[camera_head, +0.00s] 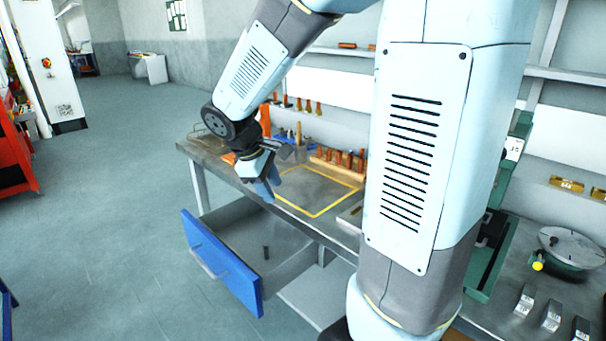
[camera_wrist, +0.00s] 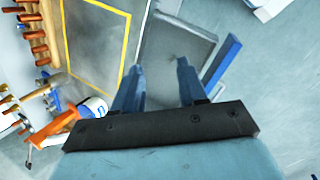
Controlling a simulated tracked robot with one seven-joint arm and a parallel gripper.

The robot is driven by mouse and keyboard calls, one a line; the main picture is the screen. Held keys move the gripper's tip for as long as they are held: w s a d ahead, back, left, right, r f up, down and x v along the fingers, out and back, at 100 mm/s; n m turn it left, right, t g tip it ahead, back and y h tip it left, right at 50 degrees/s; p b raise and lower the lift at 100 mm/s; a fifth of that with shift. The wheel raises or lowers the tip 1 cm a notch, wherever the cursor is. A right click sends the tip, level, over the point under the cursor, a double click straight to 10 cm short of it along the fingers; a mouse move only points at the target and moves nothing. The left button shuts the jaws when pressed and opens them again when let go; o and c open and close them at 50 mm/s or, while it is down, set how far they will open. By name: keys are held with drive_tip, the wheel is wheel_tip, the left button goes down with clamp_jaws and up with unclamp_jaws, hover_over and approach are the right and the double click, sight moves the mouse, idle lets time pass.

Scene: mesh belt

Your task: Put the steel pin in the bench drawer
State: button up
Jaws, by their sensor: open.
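The bench drawer (camera_head: 222,265) stands pulled out, its blue front and handle facing the floor side; it also shows in the wrist view (camera_wrist: 222,66). A small dark cylinder, which looks like the steel pin (camera_head: 266,252), is inside the drawer; whether it rests on the bottom or is still dropping I cannot tell. In the wrist view a dark spot lies in the drawer, partly behind a fingertip. My gripper (camera_head: 268,186) is above the bench's front edge near the drawer's back end. Its blue fingers (camera_wrist: 158,82) are apart with nothing between them.
The workbench (camera_head: 213,151) has a yellow-outlined area (camera_head: 312,216), mostly bare. A wooden rack (camera_head: 337,168) with handled tools stands behind it. An orange-and-white item (camera_wrist: 95,107) lies near my gripper. A green machine (camera_head: 500,220) stands right. Floor left of the drawer is clear.

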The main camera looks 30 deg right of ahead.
drive_tip(key=s+r+m+t+y, duration=0.2)
drive_tip(key=s+r+m, duration=0.2)
drive_tip(key=s, duration=0.4)
drive_tip(key=s+r+m+t+y, duration=0.2)
drive_tip(key=s+r+m, duration=0.3)
drive_tip(key=s, duration=0.3)
drive_tip(key=shift+d+r, duration=0.15)
drive_tip(key=shift+r, duration=0.45)
drive_tip(key=shift+o, duration=1.3)
drive_tip(key=shift+c, duration=1.2)
drive_tip(key=shift+d, duration=0.1)
